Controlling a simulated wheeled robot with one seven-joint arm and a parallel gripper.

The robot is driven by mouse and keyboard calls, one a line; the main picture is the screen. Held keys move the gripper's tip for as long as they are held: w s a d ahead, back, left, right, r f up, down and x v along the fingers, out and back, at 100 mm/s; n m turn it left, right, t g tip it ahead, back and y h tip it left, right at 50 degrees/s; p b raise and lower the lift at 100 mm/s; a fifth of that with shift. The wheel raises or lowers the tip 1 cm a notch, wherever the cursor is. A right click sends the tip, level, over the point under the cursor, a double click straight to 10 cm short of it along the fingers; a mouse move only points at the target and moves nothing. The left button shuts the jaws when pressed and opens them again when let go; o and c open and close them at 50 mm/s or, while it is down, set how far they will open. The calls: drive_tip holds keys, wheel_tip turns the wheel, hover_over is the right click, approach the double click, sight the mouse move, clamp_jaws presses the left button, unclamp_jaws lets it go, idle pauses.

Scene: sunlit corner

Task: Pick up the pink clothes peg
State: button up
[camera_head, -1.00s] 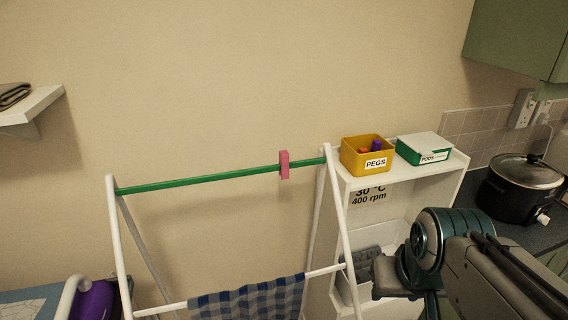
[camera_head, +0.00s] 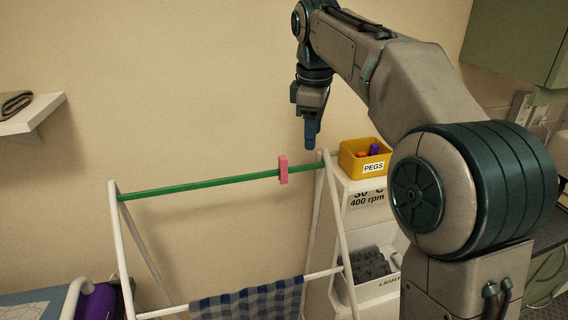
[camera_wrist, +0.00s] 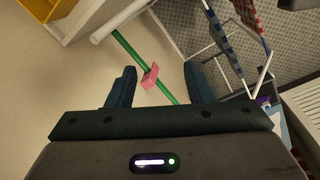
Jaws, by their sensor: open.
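The pink clothes peg (camera_head: 283,169) is clipped on the green top rail (camera_head: 200,187) of the white drying rack, near its right end. My gripper (camera_head: 310,140) is above and slightly right of the peg, pointing down, with clear space between them. In the wrist view the peg (camera_wrist: 150,76) shows between the two dark fingers (camera_wrist: 159,84), beyond their tips. The fingers are apart and empty.
A yellow PEGS box (camera_head: 352,165) stands on a white shelf unit (camera_head: 352,190) just right of the rack. A checked cloth (camera_head: 248,303) hangs on the lower rail. A wall shelf (camera_head: 30,118) is at left. The wall behind the rack is bare.

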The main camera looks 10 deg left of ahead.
sight(283, 157)
drive_tip(key=w+a+n+g, duration=0.1)
drive_tip(key=w+a+n, duration=0.4)
drive_tip(key=a+n, duration=0.15)
drive_tip(key=f, duration=0.2)
drive_tip(key=f+b, duration=0.1)
drive_tip(key=f, duration=0.1)
drive_tip(key=f+b, duration=0.1)
drive_tip(key=f, duration=0.1)
drive_tip(key=shift+w+a+f, duration=0.2)
drive_tip(key=shift+a+f, duration=0.2)
drive_tip(key=shift+d+f, duration=0.15)
drive_tip(key=shift+f, duration=1.55)
drive_tip(key=shift+d+f, duration=0.1)
drive_tip(key=shift+f, duration=1.55)
clamp_jaws()
